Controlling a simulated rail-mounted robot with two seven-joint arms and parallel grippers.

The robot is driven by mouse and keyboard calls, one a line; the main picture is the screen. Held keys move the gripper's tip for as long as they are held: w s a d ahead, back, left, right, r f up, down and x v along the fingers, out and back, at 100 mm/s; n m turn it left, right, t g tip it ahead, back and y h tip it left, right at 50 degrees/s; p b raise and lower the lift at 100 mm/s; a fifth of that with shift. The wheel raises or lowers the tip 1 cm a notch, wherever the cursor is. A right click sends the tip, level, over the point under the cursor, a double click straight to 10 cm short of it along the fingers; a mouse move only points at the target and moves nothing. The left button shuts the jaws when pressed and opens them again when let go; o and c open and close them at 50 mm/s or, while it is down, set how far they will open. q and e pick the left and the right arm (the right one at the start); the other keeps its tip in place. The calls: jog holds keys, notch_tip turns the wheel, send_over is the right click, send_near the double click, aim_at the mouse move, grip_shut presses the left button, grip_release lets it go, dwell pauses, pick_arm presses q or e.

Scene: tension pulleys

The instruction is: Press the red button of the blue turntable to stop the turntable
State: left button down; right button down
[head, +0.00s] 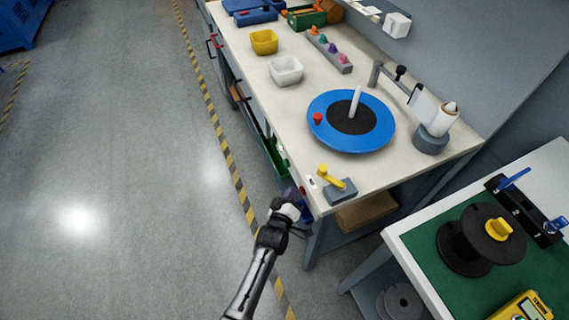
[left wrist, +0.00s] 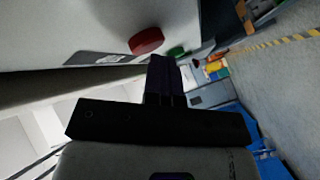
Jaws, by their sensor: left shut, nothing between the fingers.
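The blue turntable (head: 322,134) lies on the workbench, with a dark centre, an upright white peg and a small red knob (head: 318,118) at its left rim. A round red button (left wrist: 146,40) shows in the left wrist view on a pale surface beside a label, with a green button (left wrist: 176,52) beyond it. My left gripper (head: 295,207) is at the bench's near front corner, below the turntable. In the left wrist view its dark fingers (left wrist: 165,80) are together and empty, close to the red button; I cannot tell whether they touch it. My right gripper is not in view.
A grey block with a yellow lever (head: 331,178) stands on the bench near my left gripper. White (head: 286,70) and yellow (head: 264,42) bins stand farther back. A second table with a black spool (head: 470,245) is at right.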

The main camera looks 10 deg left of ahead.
pick_arm(q)
jog(key=shift+s+a+r+p, duration=0.3)
jog(key=shift+s+a+p, duration=0.2)
jog(key=shift+p, duration=0.15)
jog(key=s+a+p, duration=0.1)
jog(key=a, duration=0.1)
jog(key=s+a+p, duration=0.1)
jog(key=s+a, duration=0.1)
jog(key=shift+p, duration=0.35)
dwell(0.7)
